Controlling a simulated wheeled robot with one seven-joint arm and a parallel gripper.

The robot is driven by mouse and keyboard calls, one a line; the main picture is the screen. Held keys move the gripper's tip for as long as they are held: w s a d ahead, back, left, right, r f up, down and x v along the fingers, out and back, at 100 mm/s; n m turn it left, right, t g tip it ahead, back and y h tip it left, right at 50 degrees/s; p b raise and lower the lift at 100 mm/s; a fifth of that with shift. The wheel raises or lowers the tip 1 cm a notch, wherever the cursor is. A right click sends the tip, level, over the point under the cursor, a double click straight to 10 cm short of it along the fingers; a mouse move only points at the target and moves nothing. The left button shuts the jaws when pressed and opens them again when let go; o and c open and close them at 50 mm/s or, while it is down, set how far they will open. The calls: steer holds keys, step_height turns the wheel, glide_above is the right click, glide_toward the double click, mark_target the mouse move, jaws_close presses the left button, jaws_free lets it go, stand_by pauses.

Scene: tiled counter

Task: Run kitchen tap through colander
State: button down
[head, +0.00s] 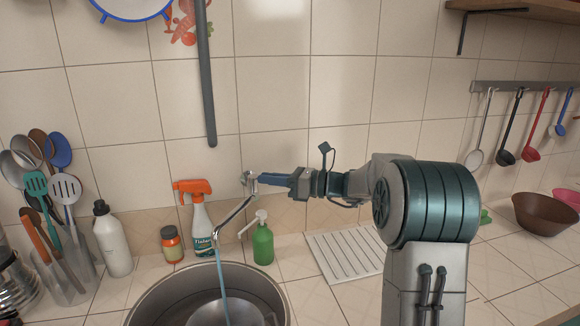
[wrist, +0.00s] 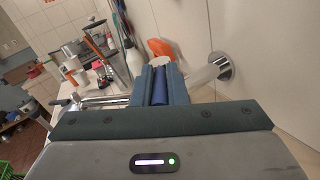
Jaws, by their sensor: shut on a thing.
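The chrome kitchen tap (head: 234,216) comes out of the tiled wall, and its spout slants down over the sink. A thin bluish stream of water (head: 221,265) runs from it into the sink. My gripper (head: 262,180) is at the tap's upper end by the wall, shut on the tap's handle. In the wrist view the fingers (wrist: 159,84) are close together, with the chrome wall fitting (wrist: 212,70) just right of them. A round metal vessel (head: 215,312) sits in the sink under the stream; I cannot tell whether it is the colander.
The round steel sink (head: 150,301) is at the front. Behind it stand a spray bottle (head: 201,222), a jar (head: 172,244) and a green soap dispenser (head: 263,244). A utensil holder (head: 65,275) and white bottle (head: 112,240) are left. A white drying rack (head: 345,256) lies right.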

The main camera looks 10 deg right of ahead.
steer(key=n+g+p, duration=0.1)
steer(key=g+p, duration=0.1)
steer(key=w+n+g+y+p, duration=0.1)
steer(key=n+g+p, duration=0.1)
steer(key=g+p, duration=0.1)
steer(key=w+n+g+p, duration=0.1)
steer(key=n+g+p, duration=0.1)
steer(key=p, duration=0.1)
steer(key=shift+d+g, duration=0.15)
steer(key=shift+g, duration=0.15)
steer(key=shift+w+n+g+p, duration=0.1)
steer(key=shift+n+g+p, duration=0.2)
steer(key=c, duration=1.5)
jaws_free()
steer(key=shift+o, duration=0.2)
steer(key=shift+d, duration=0.1)
steer(key=w+d+b, duration=0.1)
steer(key=d+b, duration=0.1)
steer(key=d, duration=1.1)
steer(key=shift+d, duration=0.3)
